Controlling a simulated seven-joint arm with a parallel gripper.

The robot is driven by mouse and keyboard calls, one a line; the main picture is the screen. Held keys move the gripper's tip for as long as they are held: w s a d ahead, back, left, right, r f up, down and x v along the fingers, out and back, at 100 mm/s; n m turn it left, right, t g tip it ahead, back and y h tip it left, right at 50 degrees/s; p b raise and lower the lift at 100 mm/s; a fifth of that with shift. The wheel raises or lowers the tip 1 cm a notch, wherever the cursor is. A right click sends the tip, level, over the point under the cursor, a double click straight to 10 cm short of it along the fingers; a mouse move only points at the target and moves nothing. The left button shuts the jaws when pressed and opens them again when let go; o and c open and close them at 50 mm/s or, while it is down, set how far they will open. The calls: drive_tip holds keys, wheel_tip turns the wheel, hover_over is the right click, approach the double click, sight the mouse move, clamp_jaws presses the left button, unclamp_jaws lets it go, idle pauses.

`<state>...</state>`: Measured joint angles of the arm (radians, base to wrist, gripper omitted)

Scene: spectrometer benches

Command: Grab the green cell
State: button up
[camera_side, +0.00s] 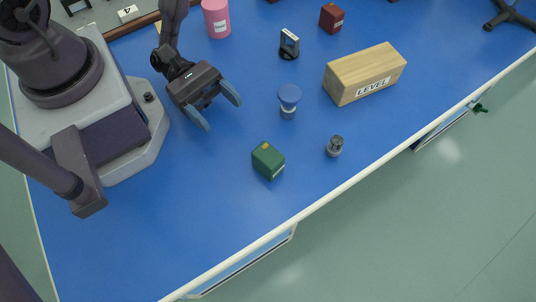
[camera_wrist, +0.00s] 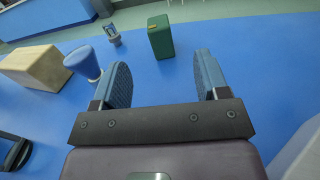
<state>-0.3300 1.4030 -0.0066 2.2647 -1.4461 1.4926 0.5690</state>
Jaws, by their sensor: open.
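The green cell (camera_side: 268,160) is a small dark green block with a yellowish patch on top. It stands on the blue bench, near the front edge in the side view. In the wrist view the green cell (camera_wrist: 161,37) stands ahead of the fingers, between their lines and apart from them. My gripper (camera_side: 219,108) is open and empty, up and left of the cell in the side view. Its two blue finger pads also show in the wrist view (camera_wrist: 163,82).
A blue-capped container (camera_side: 289,100), a wooden LEVEL block (camera_side: 365,74) and a small grey knobbed piece (camera_side: 334,146) stand to the right. A black-framed piece (camera_side: 289,44), a dark red block (camera_side: 331,18) and a pink cylinder (camera_side: 216,18) stand farther back. Bench around the cell is clear.

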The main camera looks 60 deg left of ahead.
sight(268, 154)
drive_tip(key=shift+s+d+f+n+t, duration=0.15)
drive_tip(key=shift+s+f+n+t, duration=0.15)
drive_tip(key=shift+f+n+t, duration=0.3)
drive_tip(key=x, duration=0.7)
drive_tip(key=shift+d+f, duration=0.15)
drive_tip(key=shift+w+x, duration=0.15)
drive_tip(key=shift+x, duration=1.2)
drive_tip(key=shift+w+x, duration=0.1)
drive_tip(key=shift+x, duration=1.3)
drive_tip(key=c, duration=1.1)
